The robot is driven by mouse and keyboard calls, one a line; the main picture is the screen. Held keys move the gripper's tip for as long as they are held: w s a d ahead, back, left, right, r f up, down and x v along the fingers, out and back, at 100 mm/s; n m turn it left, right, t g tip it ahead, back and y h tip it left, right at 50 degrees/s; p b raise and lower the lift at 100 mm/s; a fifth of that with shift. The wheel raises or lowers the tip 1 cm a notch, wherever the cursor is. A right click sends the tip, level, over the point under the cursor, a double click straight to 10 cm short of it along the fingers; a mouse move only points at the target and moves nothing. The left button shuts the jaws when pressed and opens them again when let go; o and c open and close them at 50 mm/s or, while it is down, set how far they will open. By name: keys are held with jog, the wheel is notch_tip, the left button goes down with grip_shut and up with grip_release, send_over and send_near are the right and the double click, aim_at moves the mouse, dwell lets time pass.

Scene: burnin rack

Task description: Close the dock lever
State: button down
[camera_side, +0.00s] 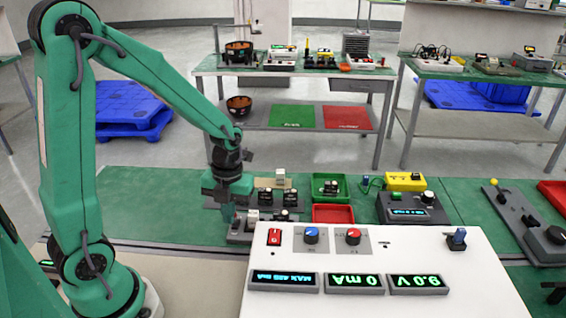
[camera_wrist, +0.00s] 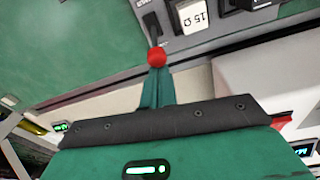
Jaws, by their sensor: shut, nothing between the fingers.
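The dock (camera_wrist: 215,35) is a grey block in the wrist view, holding a white module marked 15 Ω (camera_wrist: 192,16). The dock lever (camera_wrist: 154,36) is a dark arm with a red ball knob (camera_wrist: 157,57) at its end, at the dock's near edge. My gripper (camera_wrist: 157,76) is shut and empty, its green fingertips right at the red knob; I cannot tell whether they touch. In the side view my gripper (camera_side: 228,214) points down at the left end of the dock (camera_side: 262,228). The lever is not distinguishable there.
A white panel (camera_side: 380,240) with knobs and displays stands in front of the dock. The green mat left of my gripper (camera_side: 140,205) is clear.

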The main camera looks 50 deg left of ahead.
jog(key=shift+w+a, duration=0.1)
jog(key=shift+w+a+r, duration=0.25)
jog(key=shift+w+a, duration=0.15)
jog(key=shift+w+a+r+g, duration=0.15)
jog(key=shift+w+a+g, duration=0.45)
jog(key=shift+g, duration=0.1)
jog(key=shift+w+a, duration=1.15)
jog(key=shift+v, duration=0.8)
jog(key=shift+s+d, duration=0.15)
jog(key=shift+s, duration=0.15)
